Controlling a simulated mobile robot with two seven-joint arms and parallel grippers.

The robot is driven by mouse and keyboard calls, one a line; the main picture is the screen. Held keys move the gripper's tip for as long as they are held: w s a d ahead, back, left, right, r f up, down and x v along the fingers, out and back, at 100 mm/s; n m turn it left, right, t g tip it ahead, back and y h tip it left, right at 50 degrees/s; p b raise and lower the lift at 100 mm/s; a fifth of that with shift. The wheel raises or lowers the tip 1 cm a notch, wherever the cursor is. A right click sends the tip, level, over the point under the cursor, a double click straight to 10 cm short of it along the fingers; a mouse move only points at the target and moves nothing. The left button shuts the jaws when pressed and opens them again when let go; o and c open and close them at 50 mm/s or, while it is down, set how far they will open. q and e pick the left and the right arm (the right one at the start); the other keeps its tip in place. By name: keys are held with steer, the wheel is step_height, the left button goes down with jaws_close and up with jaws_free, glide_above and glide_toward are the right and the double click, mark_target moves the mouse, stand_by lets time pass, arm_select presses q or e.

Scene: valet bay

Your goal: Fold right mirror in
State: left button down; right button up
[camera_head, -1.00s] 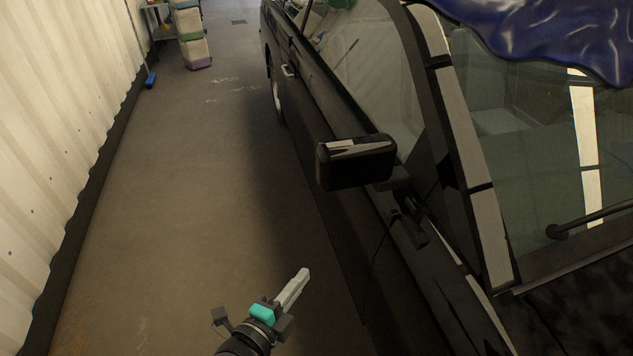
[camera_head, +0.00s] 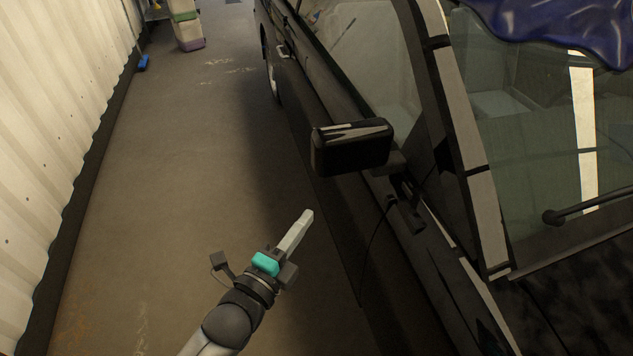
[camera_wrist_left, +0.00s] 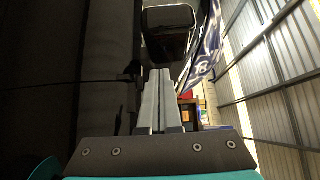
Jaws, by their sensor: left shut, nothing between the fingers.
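The right mirror (camera_head: 350,147) is a dark, boxy housing that sticks out from the side of the black car (camera_head: 330,210), near the base of the windscreen pillar. My left gripper (camera_head: 308,214) is below and slightly left of the mirror in the head view, apart from it. Its fingers are shut with nothing between them and point up toward the mirror. In the left wrist view the mirror (camera_wrist_left: 169,32) is ahead of the closed fingertips (camera_wrist_left: 160,72), at the top of the picture. My right gripper is not in view.
A white corrugated wall (camera_head: 60,110) runs along the left, with clear floor (camera_head: 180,180) between it and the car. Stacked bins (camera_head: 187,25) and a small blue object (camera_head: 143,63) are at the far end. A blue cloth (camera_head: 560,25) lies on the car.

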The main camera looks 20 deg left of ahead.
arm_select(q)
glide_toward(325, 171)
steer(key=w+d, duration=0.2)
steer(key=d, duration=0.1)
steer(key=w, duration=0.1)
steer(key=w+a+b, duration=0.1)
steer(key=w, duration=0.1)
steer(key=shift+w+a, duration=0.35)
steer(key=shift+w, duration=0.1)
steer(key=shift+a, duration=0.1)
